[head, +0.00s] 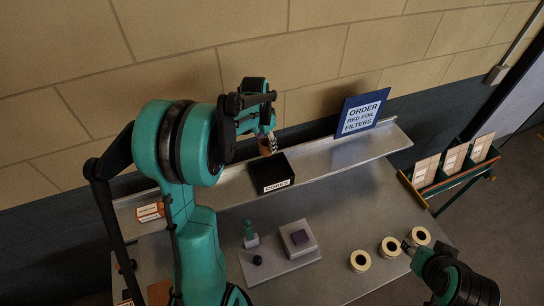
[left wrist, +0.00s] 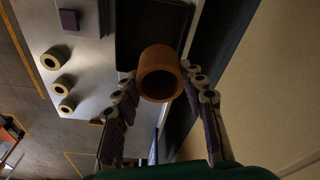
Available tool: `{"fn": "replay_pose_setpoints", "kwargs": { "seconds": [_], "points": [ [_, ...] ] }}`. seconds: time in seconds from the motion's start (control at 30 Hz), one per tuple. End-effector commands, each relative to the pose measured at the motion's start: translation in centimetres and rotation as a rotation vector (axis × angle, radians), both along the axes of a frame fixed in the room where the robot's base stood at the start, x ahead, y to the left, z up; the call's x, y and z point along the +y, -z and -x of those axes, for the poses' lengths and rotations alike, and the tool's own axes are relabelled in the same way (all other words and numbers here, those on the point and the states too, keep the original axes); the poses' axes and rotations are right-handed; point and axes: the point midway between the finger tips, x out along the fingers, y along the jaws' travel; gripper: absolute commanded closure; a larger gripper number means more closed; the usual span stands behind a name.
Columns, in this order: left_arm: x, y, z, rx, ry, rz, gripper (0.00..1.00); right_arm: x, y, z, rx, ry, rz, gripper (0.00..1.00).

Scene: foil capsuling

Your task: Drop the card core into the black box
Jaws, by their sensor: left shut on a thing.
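The card core (left wrist: 160,74), a short brown open tube, is between the fingers of my left gripper (left wrist: 157,90) in the left wrist view. The gripper is shut on it. In the head view the core (head: 265,149) is partly hidden by my left gripper (head: 268,143), at the back of the raised shelf. The black box (head: 270,174), labelled CORES, stands on the shelf just to the right and front of the core. It also shows as a dark box (left wrist: 150,28) beyond the core in the left wrist view. My right gripper (head: 409,247) is beside the rolls at lower right; its jaws are too small to judge.
Several cream rolls (head: 390,247) lie on the table at right. A grey plate (head: 278,262) bears a purple block (head: 299,237) and a green-topped tool (head: 250,233). A blue order sign (head: 362,112) stands on the shelf. An orange-white pack (head: 150,212) lies at left.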

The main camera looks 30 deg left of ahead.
Motion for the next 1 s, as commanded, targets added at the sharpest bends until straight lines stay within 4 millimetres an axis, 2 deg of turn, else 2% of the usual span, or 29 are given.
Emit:
{"fn": "replay_pose_setpoints", "kwargs": {
  "seconds": [0.27,0.6,0.97,1.0],
  "points": [
    [0.0,1.6,0.0,0.0,0.0,0.0,0.75,0.0,1.1,0.0,0.0,0.0,0.0,0.6],
    [0.0,5.5,0.0,0.0,0.0,0.0,0.75,0.0,3.5,0.0,0.0,0.0,0.0,0.6],
    [0.0,6.0,0.0,0.0,0.0,0.0,0.75,0.0,3.7,0.0,0.0,0.0,0.0,0.6],
    [0.0,6.0,0.0,0.0,0.0,0.0,0.49,0.0,3.7,0.0,0.0,0.0,0.0,0.6]
  ]
}}
